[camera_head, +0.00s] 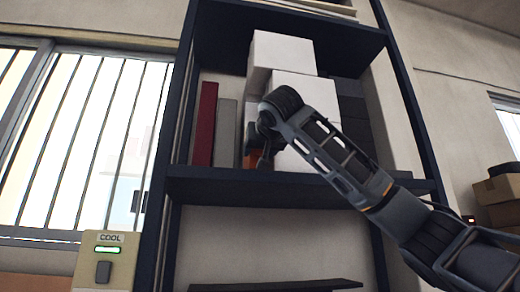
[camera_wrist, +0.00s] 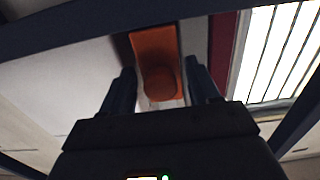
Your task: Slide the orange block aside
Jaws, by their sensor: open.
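The orange block (camera_wrist: 152,47) stands between my gripper's two fingers in the wrist view, with a round, darker orange part on its near face. In the head view only a small orange patch of the block (camera_head: 250,161) shows low on the shelf, mostly hidden behind my gripper (camera_head: 262,152). My gripper is open, with one finger towards each side of the block in the wrist view (camera_wrist: 160,66). I cannot tell whether the fingers touch it.
The block is on a dark shelf (camera_head: 300,187). White boxes (camera_head: 283,52) are stacked beside and behind my gripper. A red upright book-like thing (camera_head: 205,124) and a grey one (camera_head: 226,132) stand to the left. A barred window (camera_head: 85,140) is further left.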

